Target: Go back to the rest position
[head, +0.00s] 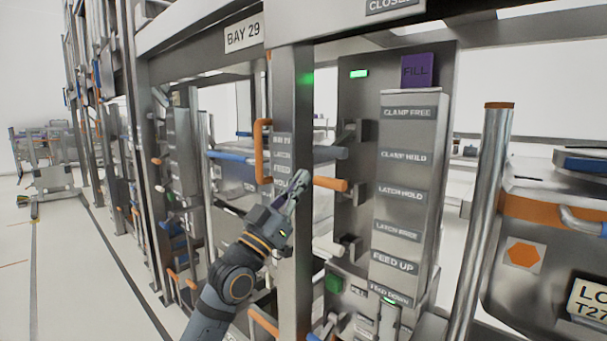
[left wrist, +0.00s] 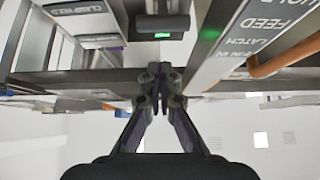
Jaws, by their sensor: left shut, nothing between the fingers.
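My left gripper (head: 294,188) is raised in front of the grey post of the bay in the head view. Its fingers are shut with nothing between them, and they point up and to the right. In the left wrist view the left gripper (left wrist: 160,93) shows its two fingers meeting at the tips. An orange handle (head: 330,184) is just right of the fingertips in the picture; I cannot tell whether they touch. My right gripper is in neither view.
A grey label panel (head: 408,180) with a purple FILL block (head: 417,71) stands right of the gripper. An orange loop handle (head: 262,150) is close above it. A steel post (head: 485,210) and a bin (head: 560,230) are at right. Open floor (head: 80,270) lies at left.

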